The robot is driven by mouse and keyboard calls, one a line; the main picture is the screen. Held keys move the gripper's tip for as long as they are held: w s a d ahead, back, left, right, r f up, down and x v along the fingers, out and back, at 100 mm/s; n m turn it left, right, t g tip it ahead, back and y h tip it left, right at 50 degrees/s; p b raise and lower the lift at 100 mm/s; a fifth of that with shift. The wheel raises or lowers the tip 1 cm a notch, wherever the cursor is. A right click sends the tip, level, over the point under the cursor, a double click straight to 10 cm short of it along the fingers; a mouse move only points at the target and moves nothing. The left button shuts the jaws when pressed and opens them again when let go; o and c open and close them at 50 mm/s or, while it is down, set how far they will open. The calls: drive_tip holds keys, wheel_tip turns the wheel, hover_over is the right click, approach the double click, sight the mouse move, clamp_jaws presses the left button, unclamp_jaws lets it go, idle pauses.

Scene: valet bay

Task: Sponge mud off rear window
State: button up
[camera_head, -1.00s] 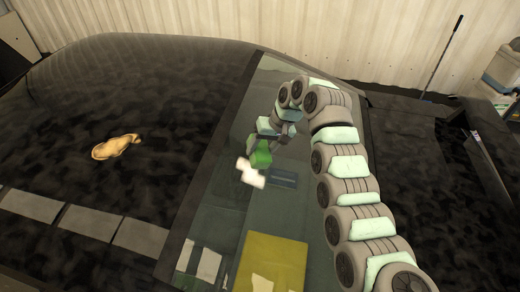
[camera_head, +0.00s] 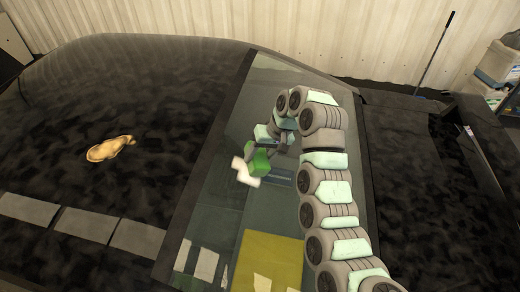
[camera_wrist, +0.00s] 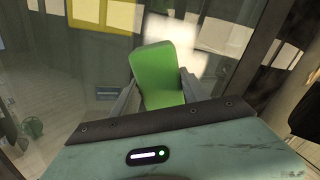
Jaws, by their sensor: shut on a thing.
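The rear window (camera_head: 222,205) is a dark, sloping glass pane in the middle of the head view. My gripper (camera_head: 265,152) is low over its upper middle part. It is shut on a green sponge (camera_head: 258,162), which shows between both fingers in the wrist view (camera_wrist: 163,72). A white patch (camera_head: 245,173) lies against the sponge's far end; it is blurred in the wrist view, and I cannot tell if it is foam or part of the sponge. Whether the sponge touches the glass is unclear. I cannot make out distinct mud on the pane; my arm hides its right part.
A tan cloth-like thing (camera_head: 110,148) lies on the dark, mottled car roof (camera_head: 90,95) at the left. A yellow panel (camera_head: 270,262) and pale rectangles show in the glass. A long-handled pole (camera_head: 435,55) leans at the back right, near a shelf with a container (camera_head: 497,65).

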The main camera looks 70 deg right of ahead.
sight(257, 167)
drive_tip(key=shift+s+a+r+p, duration=0.1)
drive_tip(key=shift+a+p, duration=0.3)
drive_tip(key=shift+p, duration=0.05)
drive_tip(key=a+p, duration=0.1)
drive_tip(key=p, duration=0.1)
drive_tip(key=shift+s+a+r+p, duration=0.15)
drive_tip(key=shift+a+p, duration=0.2)
drive_tip(key=shift+s+a+f, duration=0.1)
drive_tip(key=shift+a+f, duration=0.2)
drive_tip(key=shift+s+a, duration=0.1)
drive_tip(key=shift+a, duration=0.55)
